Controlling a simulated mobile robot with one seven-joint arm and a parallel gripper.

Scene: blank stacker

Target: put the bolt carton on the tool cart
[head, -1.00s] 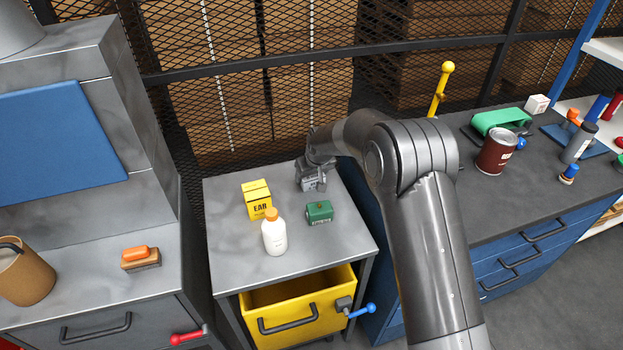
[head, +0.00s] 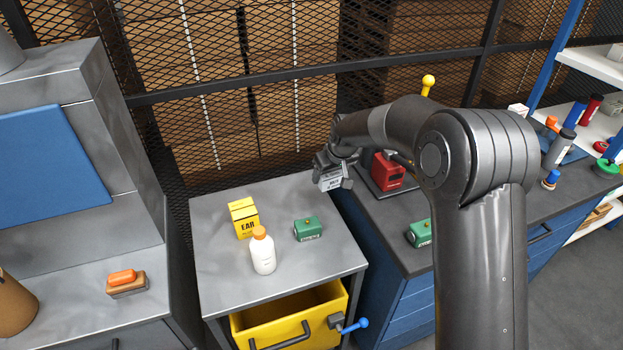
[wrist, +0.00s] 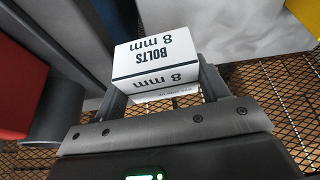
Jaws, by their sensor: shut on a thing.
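The bolt carton (wrist: 155,52) is a white box marked "BOLTS 8 mm" in the wrist view. My gripper (wrist: 160,88) is shut on it, with one finger on each side. In the head view the small pale carton (head: 331,181) hangs in my gripper (head: 334,172), above the back right corner of a grey-topped unit (head: 215,262) with an open yellow drawer. To its right stands a dark-topped unit (head: 388,262) with blue drawers. I cannot tell for sure which unit is the tool cart.
A yellow box (head: 243,220), a white bottle (head: 263,253) and a green box (head: 308,229) stand on the grey top. A red device (head: 387,172) and another green box (head: 420,233) are on the dark top. Wire mesh stands behind. My arm hides part of the dark top.

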